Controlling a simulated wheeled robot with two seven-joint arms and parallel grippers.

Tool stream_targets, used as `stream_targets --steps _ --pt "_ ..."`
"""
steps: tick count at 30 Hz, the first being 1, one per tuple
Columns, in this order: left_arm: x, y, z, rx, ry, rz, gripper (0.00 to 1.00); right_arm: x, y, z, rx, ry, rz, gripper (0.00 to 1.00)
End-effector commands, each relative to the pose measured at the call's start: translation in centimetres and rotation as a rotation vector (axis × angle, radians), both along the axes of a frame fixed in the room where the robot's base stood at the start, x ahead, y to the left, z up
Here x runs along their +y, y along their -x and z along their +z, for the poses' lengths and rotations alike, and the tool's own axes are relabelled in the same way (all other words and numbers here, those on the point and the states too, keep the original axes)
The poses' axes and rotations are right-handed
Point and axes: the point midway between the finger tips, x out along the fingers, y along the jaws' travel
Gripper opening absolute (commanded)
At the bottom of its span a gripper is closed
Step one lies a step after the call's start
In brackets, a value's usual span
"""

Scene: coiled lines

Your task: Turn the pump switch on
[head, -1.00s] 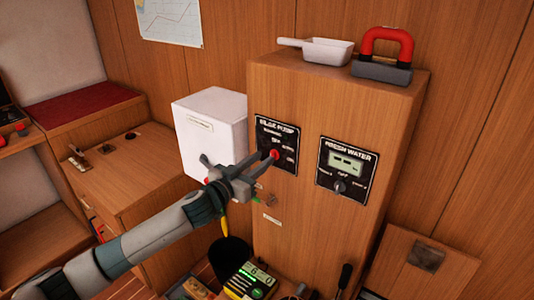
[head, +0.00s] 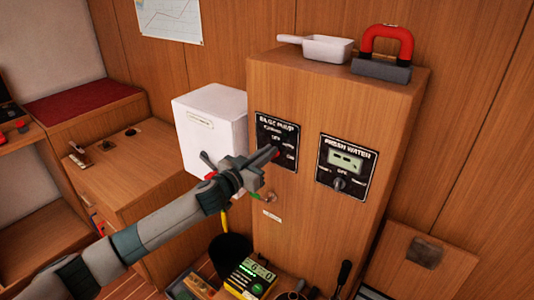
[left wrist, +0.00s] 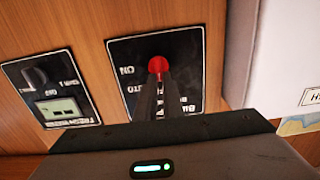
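The bilge pump panel (head: 266,128) is a black plate on the front of the wooden cabinet. Its red switch knob (left wrist: 159,66) shows in the left wrist view at the tips of my left gripper (left wrist: 158,82). The ON label stands beside the knob in that view. My right gripper is not in view.
A fresh water panel (head: 346,168) with a display and a knob is to the right. A white box (head: 212,126) stands left of the cabinet (head: 320,225). A white scoop (head: 322,49) and a red-handled block (head: 382,68) lie on top. A yellow-green device (head: 250,280) is below.

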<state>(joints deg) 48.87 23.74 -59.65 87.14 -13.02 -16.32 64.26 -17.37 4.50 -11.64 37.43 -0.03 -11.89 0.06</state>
Motion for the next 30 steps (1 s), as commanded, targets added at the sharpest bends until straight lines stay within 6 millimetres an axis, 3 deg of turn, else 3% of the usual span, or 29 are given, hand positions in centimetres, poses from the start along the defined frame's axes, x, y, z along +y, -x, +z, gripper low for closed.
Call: stream_targets --steps 10,18,30 --pt "-0.1 0.1 0.0 -0.030 -0.043 0.000 0.00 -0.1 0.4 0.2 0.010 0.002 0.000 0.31" --pt "-0.4 0.3 0.0 -0.119 -0.164 -0.001 0.00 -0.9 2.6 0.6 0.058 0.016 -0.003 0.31" --pt "-0.8 0.6 -0.2 -0.331 -0.456 0.000 0.00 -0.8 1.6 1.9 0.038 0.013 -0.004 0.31"
